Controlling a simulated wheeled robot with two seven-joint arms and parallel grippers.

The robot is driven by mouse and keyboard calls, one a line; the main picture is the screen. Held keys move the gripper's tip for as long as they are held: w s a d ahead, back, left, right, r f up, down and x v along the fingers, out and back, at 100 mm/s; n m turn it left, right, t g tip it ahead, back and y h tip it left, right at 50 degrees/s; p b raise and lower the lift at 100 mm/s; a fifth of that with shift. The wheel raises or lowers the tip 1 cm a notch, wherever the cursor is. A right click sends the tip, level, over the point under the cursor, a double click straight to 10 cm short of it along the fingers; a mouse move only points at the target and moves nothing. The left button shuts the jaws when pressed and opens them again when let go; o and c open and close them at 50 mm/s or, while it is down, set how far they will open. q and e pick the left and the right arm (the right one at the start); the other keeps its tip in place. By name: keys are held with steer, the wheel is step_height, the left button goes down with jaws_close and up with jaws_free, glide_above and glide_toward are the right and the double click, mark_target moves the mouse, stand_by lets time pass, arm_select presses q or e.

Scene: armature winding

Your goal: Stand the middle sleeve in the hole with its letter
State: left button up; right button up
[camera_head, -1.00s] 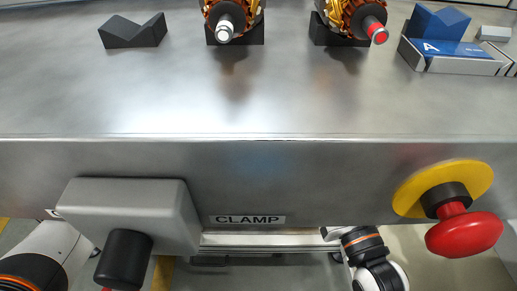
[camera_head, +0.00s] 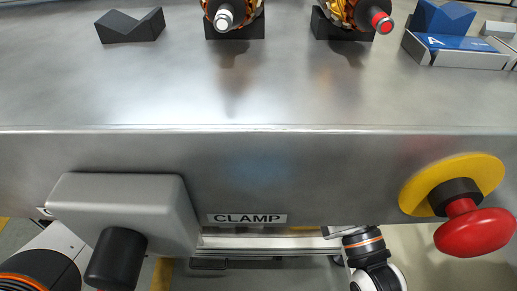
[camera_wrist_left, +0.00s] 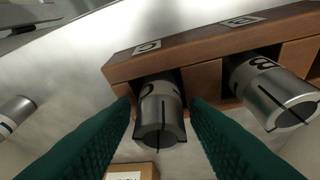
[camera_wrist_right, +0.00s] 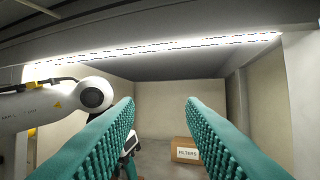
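In the left wrist view a brown rack (camera_wrist_left: 190,48) carries the labels C and B, with a grey metal sleeve in the opening under each. The sleeve under C (camera_wrist_left: 160,112) has a dark slit, and the mark on it is hard to read. The sleeve under B (camera_wrist_left: 275,90) shows a letter B. My left gripper (camera_wrist_left: 160,106) is open, its green fingers on either side of the C sleeve; I cannot tell whether they touch it. My right gripper (camera_wrist_right: 163,108) is open and empty, away from the rack. The rack and sleeves are out of the head view.
A silver cylinder (camera_wrist_left: 14,114) lies at the left wrist view's left edge. The head view shows a steel bench (camera_head: 290,95) with dark V-blocks (camera_head: 130,27), two copper-wound armatures, a blue-topped box (camera_head: 455,50), a grey housing (camera_head: 125,205) and a red stop button (camera_head: 475,232).

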arm_select(q)
steer(key=shift+o, duration=0.3)
steer(key=shift+r, duration=0.2)
steer(key=p+v, duration=0.1)
steer(key=v, duration=0.2)
steer(key=shift+s+a, duration=0.1)
steer(key=shift+s, duration=0.15)
steer(key=s+a+p, duration=0.1)
steer(key=s+a, duration=0.2)
steer(key=s, duration=0.8)
steer(key=shift+p, duration=0.4)
arm_select(e)
step_height(320, 180, down, 10)
steer(key=d+g+h, duration=0.2)
steer(key=g, duration=0.5)
steer(key=shift+s+g, duration=0.3)
steer(key=shift+s, duration=0.15)
arm_select(q)
steer(key=shift+a+f, duration=0.1)
steer(key=shift+f, duration=0.1)
